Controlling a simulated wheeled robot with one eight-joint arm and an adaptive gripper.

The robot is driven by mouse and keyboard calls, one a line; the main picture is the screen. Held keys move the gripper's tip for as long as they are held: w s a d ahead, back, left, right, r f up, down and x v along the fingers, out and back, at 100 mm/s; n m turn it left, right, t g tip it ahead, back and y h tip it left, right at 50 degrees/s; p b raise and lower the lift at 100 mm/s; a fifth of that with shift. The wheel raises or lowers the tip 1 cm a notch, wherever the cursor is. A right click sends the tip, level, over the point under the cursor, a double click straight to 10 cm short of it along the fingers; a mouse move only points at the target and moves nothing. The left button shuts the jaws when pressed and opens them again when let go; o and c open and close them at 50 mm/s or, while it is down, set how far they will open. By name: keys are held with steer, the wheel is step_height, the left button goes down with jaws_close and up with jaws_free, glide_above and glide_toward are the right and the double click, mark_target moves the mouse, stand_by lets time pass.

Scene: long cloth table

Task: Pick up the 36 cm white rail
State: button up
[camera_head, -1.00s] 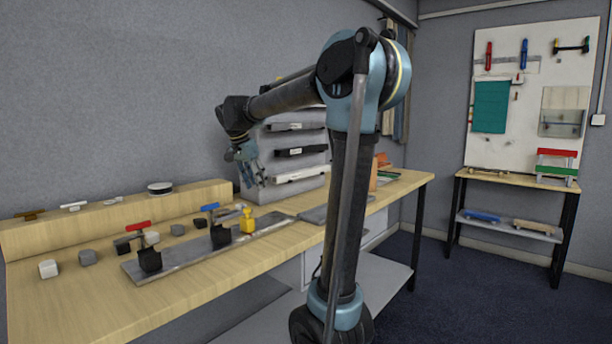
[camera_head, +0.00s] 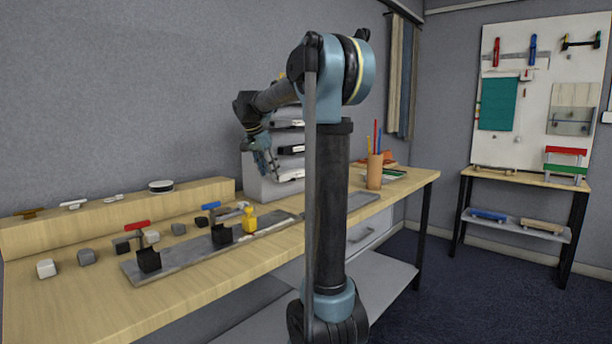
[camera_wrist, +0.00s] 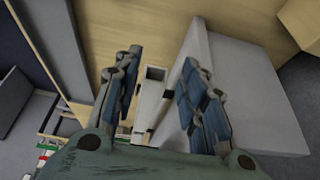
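A grey rack (camera_head: 256,188) on the table holds several rails, one above another, with white and black ends showing. A white rail (camera_head: 290,174) is the lowest one showing in the head view. My gripper (camera_head: 270,168) is in front of the rack, near the left part of that rail, partly hiding it. In the wrist view my gripper (camera_wrist: 160,62) is open, its blue-padded fingers wide apart. A white rail with a square hollow end (camera_wrist: 150,100) shows between them, with room on both sides. I cannot tell its length.
The rack's pale side (camera_wrist: 235,85) is close by the right finger in the wrist view. Clamps and small blocks stand at the table's left, beside a yellow figure (camera_head: 250,221). A pencil cup (camera_head: 375,171) stands right of my arm.

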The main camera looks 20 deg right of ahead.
steer(key=shift+w+d+f, duration=0.4)
steer(key=shift+d+f, duration=0.05)
steer(key=shift+d, duration=0.2)
steer(key=shift+w+d+f, duration=0.45)
steer(key=shift+d+f, duration=0.05)
steer(key=shift+d, duration=0.15)
steer(key=shift+w+d+f, duration=0.4)
steer(key=shift+d+f, duration=0.05)
steer(key=shift+d, duration=0.2)
jaws_close()
